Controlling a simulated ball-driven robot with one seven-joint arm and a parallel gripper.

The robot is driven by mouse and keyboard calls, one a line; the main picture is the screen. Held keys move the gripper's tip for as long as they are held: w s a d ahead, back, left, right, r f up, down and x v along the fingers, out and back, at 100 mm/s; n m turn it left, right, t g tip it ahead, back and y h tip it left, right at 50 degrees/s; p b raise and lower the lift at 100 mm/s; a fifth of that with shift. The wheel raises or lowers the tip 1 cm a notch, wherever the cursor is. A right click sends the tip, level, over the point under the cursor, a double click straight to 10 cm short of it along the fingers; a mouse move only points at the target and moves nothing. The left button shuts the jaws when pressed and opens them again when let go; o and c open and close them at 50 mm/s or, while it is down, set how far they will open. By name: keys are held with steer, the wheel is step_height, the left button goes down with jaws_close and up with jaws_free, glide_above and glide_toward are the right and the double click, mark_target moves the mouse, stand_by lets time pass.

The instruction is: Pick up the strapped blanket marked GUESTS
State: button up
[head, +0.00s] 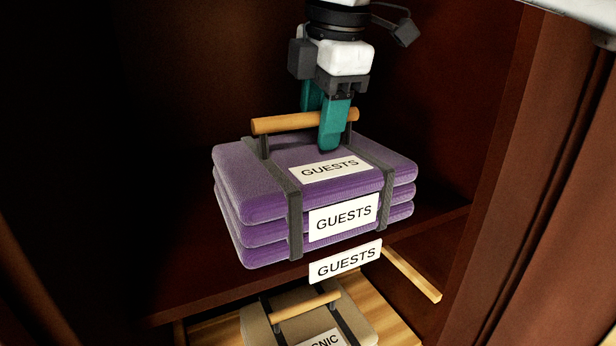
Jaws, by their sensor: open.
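The strapped blanket marked GUESTS (262,200) is a folded purple stack with dark straps and a light wooden bar handle (283,122) across its top. It sits on a dark wooden shelf in the head view, with white GUESTS labels on its top and front. My gripper (322,125) points down from above with its teal fingers open. The fingers are at the handle, one on the near side and one on the far side. The far finger is partly hidden, and I cannot tell whether either touches the bar.
Another GUESTS label (345,261) is on the shelf's front edge. Below, a beige strapped blanket (300,318) with a partly visible label lies on a lighter wooden surface. Dark cabinet walls (490,130) enclose the space at the sides. The shelf left of the purple blanket looks free but dark.

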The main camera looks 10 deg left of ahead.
jaws_close()
stand_by(0.4)
steer(key=shift+r, duration=0.1)
stand_by(0.9)
